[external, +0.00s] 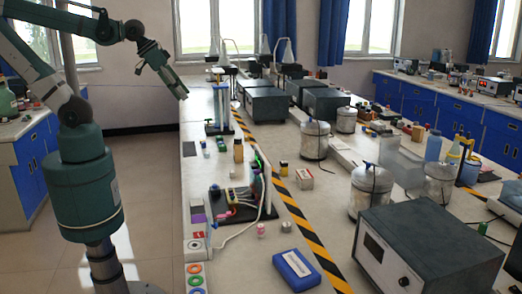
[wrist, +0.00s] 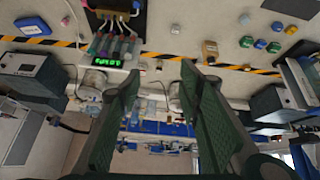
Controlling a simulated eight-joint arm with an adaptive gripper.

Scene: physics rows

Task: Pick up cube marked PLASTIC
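My gripper (external: 182,93) is raised in the air above the far left part of the bench, tilted down. In the wrist view my gripper (wrist: 160,72) is open, its two green fingers wide apart with nothing between them. Several small blocks stand on the bench in the external view, among them a green block (external: 221,146) and a pale one (external: 205,149). In the wrist view small blocks also show at the upper right, such as a green block (wrist: 246,41) and a blue block (wrist: 276,26). No PLASTIC marking is readable, so I cannot tell which block is the marked cube.
An amber bottle (external: 238,150) stands near the small blocks. A dark rack with coloured tubes (external: 238,203), a blue box (external: 293,270) and a large dark instrument (external: 428,262) occupy the nearer bench. Yellow-black tape (external: 300,222) runs lengthwise. Glass containers (external: 314,141) stand right of it.

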